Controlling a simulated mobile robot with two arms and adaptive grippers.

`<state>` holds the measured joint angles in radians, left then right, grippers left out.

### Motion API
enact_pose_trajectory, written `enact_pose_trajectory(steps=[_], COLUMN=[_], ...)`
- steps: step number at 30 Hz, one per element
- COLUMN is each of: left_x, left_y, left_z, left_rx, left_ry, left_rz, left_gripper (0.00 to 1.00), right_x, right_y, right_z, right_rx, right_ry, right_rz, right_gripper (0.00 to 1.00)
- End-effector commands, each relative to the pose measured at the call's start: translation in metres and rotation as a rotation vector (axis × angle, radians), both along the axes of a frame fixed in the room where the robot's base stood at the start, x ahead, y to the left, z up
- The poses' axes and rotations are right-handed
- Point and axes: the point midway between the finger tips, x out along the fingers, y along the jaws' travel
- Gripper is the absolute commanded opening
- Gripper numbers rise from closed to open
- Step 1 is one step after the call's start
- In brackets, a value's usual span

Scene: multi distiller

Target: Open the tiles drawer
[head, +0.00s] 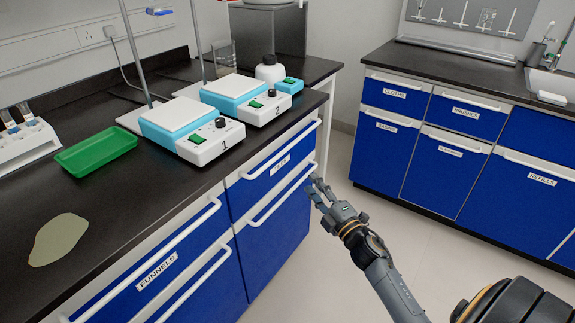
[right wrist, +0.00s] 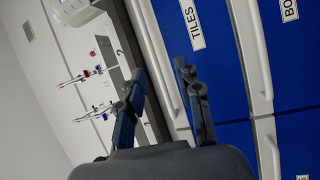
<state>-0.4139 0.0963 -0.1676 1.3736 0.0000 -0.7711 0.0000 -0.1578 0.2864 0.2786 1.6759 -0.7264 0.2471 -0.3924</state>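The tiles drawer (head: 275,168) is a blue front with a white "TILES" label and a long white bar handle, on the left bench. It looks shut. In the right wrist view its label (right wrist: 192,24) and handle (right wrist: 153,50) show. My right gripper (head: 315,184) is in front of the bench's right end, below the tiles handle in the head view. In the right wrist view the fingers (right wrist: 160,72) are open, and the tiles handle runs through the gap between them; I cannot tell the depth or contact. My left gripper is not in view.
A lower drawer handle (head: 280,198) lies close to my right gripper. The funnels drawer (head: 150,278) is to the left. Hotplates (head: 190,130) and a green tray (head: 97,150) stand on the bench. Open floor (head: 335,240) separates it from blue cabinets (head: 450,165) on the right.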

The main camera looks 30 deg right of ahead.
Motion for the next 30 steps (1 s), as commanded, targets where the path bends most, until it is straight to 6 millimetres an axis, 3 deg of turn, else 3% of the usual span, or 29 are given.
enact_pose_trajectory(steps=[3, 7, 21, 30], left_x=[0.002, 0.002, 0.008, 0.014], left_y=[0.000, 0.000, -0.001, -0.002], left_z=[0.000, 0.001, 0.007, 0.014], left_rx=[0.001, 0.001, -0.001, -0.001], left_ry=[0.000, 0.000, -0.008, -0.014], left_rz=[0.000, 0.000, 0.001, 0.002], left_gripper=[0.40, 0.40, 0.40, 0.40], right_x=[0.004, 0.021, 0.114, 0.135], right_y=[0.001, 0.000, -0.001, -0.001], right_z=[0.016, 0.021, 0.037, 0.039], right_rx=[-0.044, -0.046, -0.042, -0.040], right_ry=[-0.035, -0.037, -0.035, -0.033], right_rz=[0.008, 0.007, 0.005, 0.006], right_gripper=[0.34, 0.34, 0.34, 0.34])
